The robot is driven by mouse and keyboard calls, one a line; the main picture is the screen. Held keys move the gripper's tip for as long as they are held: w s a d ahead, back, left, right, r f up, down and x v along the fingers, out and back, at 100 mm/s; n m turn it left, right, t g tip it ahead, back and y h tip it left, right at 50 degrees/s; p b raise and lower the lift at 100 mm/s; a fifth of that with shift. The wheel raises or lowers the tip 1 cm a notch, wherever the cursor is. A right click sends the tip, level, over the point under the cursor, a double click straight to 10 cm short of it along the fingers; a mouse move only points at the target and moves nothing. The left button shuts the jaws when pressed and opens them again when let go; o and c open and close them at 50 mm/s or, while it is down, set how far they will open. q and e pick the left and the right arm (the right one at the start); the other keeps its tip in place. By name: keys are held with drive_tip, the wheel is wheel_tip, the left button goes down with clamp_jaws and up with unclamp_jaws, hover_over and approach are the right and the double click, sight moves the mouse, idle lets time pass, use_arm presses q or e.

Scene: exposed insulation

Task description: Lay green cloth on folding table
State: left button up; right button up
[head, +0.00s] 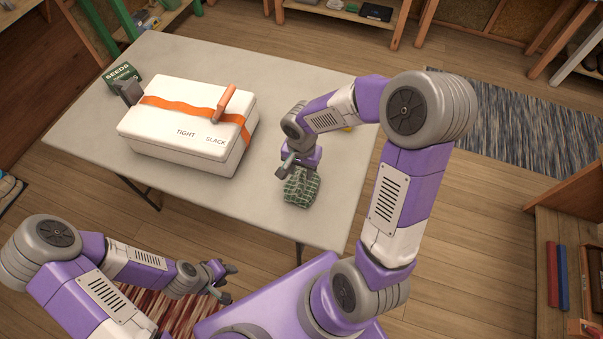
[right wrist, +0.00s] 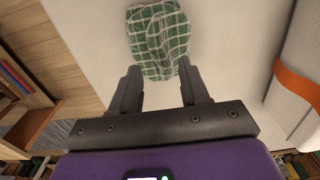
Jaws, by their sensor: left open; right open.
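The green checked cloth (head: 301,187) lies bunched on the folding table (head: 290,105), near its front right part. In the right wrist view the cloth (right wrist: 158,40) lies just beyond my fingertips. My right gripper (head: 290,170) is over the cloth's far edge; in the right wrist view its two fingers (right wrist: 160,80) are apart with the cloth's near end between or just below their tips. I cannot tell whether they touch it. My left gripper (head: 228,283) is open and empty, off the table's front edge, above the floor.
A white box (head: 180,150) with an orange strap and handle stands left of the cloth. A green seeds box (head: 122,73) and a dark grey object (head: 130,92) are at the table's left. A striped rug (head: 165,310) lies below my left arm. The table between box and cloth is clear.

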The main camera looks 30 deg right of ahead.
sight(302, 180)
use_arm(q)
drive_tip(key=shift+r+p, duration=0.7)
drive_tip(key=shift+r, duration=0.2)
use_arm(e)
wheel_tip(302, 180, up, 6)
drive_tip(key=shift+r, duration=0.2)
use_arm(q)
drive_tip(key=shift+s, duration=0.1)
use_arm(e)
drive_tip(key=shift+s+f, duration=0.1)
